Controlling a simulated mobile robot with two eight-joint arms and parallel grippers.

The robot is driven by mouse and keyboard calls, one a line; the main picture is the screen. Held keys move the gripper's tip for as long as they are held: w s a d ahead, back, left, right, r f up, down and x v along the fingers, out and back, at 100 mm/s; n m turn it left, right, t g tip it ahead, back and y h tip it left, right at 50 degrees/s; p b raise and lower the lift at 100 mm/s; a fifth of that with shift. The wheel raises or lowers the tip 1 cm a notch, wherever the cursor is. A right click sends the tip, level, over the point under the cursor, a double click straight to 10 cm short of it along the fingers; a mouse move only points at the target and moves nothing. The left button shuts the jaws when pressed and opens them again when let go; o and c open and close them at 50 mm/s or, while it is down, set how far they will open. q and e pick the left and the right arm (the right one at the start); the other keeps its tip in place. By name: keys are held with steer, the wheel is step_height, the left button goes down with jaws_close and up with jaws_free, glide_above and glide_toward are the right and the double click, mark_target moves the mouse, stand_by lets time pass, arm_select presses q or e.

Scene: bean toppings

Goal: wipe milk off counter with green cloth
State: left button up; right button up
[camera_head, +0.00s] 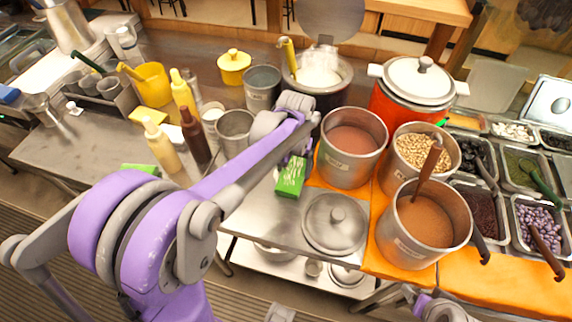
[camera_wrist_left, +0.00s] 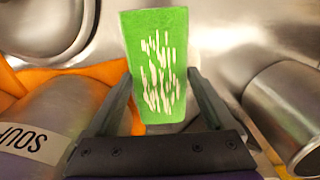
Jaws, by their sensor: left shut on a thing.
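My left gripper (camera_head: 294,160) is shut on a green cloth (camera_head: 290,178), just above the steel counter (camera_head: 262,208) or touching it; I cannot tell which. In the left wrist view the green cloth (camera_wrist_left: 160,28) stands between the two fingers of the left gripper (camera_wrist_left: 160,78), and its face has white streaks. I cannot tell if these are a print or milk. I cannot make out any milk on the counter. Part of my right arm shows at the bottom right edge of the head view; its fingers do not show.
A steel soup pot (camera_head: 349,150) stands close right of the left gripper. A round lid (camera_head: 334,222) lies nearer the counter's front edge. A steel container (camera_head: 236,130) and sauce bottles (camera_head: 194,138) stand to the left. Another green item (camera_head: 140,169) lies partly behind my arm.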

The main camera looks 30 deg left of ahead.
arm_select(q)
steer(key=shift+w+d, duration=0.1)
steer(key=shift+d, duration=0.4)
steer(key=shift+s+a, duration=0.2)
steer(key=shift+a, duration=0.6)
steer(key=shift+s+a, duration=0.2)
steer(key=shift+a, duration=0.65)
steer(key=shift+s+a, duration=0.2)
steer(key=shift+a, duration=0.6)
steer(key=shift+w+d, duration=0.2)
steer(key=shift+d, duration=0.55)
steer(key=shift+w+d, duration=0.2)
steer(key=shift+d, duration=0.65)
steer(key=shift+w+d, duration=0.2)
steer(key=shift+d, duration=0.65)
